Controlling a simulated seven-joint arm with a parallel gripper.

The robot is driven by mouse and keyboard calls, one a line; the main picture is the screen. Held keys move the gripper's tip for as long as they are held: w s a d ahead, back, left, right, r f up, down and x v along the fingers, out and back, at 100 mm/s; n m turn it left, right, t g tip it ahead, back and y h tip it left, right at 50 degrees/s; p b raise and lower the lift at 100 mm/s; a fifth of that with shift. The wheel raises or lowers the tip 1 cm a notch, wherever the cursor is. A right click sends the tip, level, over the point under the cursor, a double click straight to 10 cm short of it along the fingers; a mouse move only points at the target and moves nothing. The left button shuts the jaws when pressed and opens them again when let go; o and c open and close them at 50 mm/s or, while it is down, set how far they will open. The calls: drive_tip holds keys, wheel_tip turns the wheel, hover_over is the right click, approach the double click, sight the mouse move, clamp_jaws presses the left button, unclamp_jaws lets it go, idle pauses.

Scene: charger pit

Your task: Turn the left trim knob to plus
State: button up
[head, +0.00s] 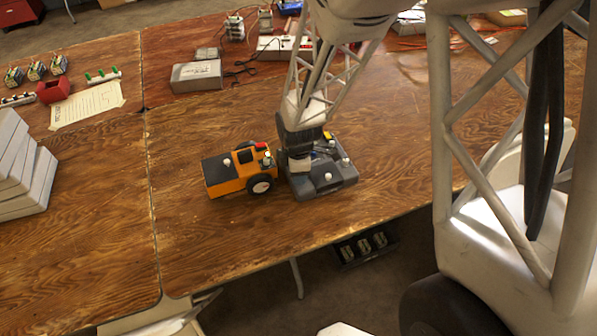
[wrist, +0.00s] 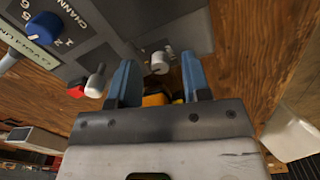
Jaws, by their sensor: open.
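A dark grey control box (head: 318,183) with several pale knobs lies on the table, just right of an orange and black model truck (head: 238,172). My gripper (wrist: 160,78) points down at the box's left part, its blue fingers apart. In the wrist view a pale round knob (wrist: 160,62) shows between the fingers, slightly beyond the tips; I see no contact. A pale lever-like knob (wrist: 96,80) is left of the left finger. A blue knob (wrist: 44,28) sits near the printed word CHANNEL. Which knob is the left trim knob, and its plus mark, I cannot tell.
The truck stands close to my gripper's left side. A grey box (head: 197,76), a paper sheet (head: 88,105) and a red block (head: 53,91) lie farther back. Pale stacked slabs (head: 22,170) stand at far left. The wooden table (head: 215,240) is bare in front.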

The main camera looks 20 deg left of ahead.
drive_tip(key=shift+f, duration=0.25)
clamp_jaws()
